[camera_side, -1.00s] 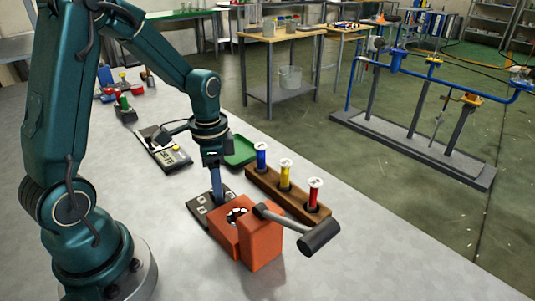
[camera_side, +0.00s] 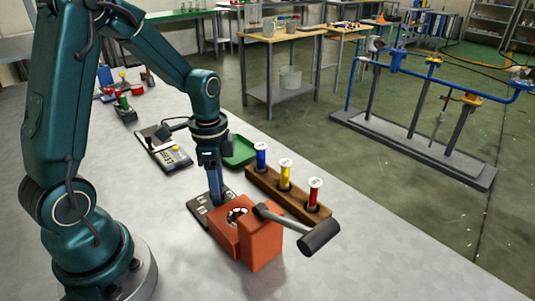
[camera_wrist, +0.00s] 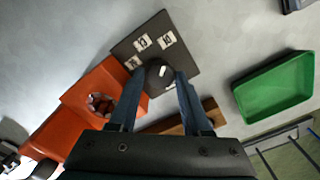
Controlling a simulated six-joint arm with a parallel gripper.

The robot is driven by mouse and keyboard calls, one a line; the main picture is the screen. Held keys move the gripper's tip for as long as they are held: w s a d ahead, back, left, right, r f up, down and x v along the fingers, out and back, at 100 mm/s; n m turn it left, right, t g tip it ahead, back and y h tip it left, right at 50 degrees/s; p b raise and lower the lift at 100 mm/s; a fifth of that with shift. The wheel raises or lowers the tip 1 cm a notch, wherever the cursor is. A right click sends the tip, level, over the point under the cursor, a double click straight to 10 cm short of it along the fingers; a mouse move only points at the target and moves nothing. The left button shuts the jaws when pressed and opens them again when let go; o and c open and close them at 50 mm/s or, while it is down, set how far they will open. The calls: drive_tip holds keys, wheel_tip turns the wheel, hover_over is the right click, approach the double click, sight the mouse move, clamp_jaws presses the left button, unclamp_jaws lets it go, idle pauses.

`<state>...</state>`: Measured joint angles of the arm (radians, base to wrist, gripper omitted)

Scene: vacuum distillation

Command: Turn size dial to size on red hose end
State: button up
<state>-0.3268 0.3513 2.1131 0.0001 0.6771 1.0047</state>
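The size dial (camera_wrist: 160,73) is a dark round knob with a white mark, on a dark plate (camera_wrist: 188,50) with white number labels. In the side view the plate (camera_side: 202,213) lies flat on the table beside an orange-red block. My gripper (camera_wrist: 159,76) points down over the plate, its two fingers apart on either side of the knob; I cannot tell if they touch it. In the side view my gripper (camera_side: 216,203) hides most of the knob. The red hose end (camera_side: 314,192) stands upright in a wooden rack, with a white marked top too small to read.
The wooden rack (camera_side: 264,184) also holds blue (camera_side: 262,157) and yellow (camera_side: 285,174) pieces. A green tray (camera_wrist: 277,88) lies nearby. The table's front is clear.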

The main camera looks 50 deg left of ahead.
drive_tip(key=shift+o, duration=0.9)
drive_tip(key=shift+r, duration=2.6)
drive_tip(key=shift+w+d+r, duration=0.1)
drive_tip(key=shift+d+r, duration=0.05)
drive_tip(key=shift+r, duration=0.05)
drive_tip(key=s+d+r+n+t, duration=0.5)
drive_tip(key=s+d+r+n, duration=0.2)
drive_tip(key=s, duration=0.1)
drive_tip(key=shift+s+d+n+t, duration=0.2)
drive_tip(key=shift+d+n+t, duration=0.1)
drive_tip(key=shift+n, duration=0.1)
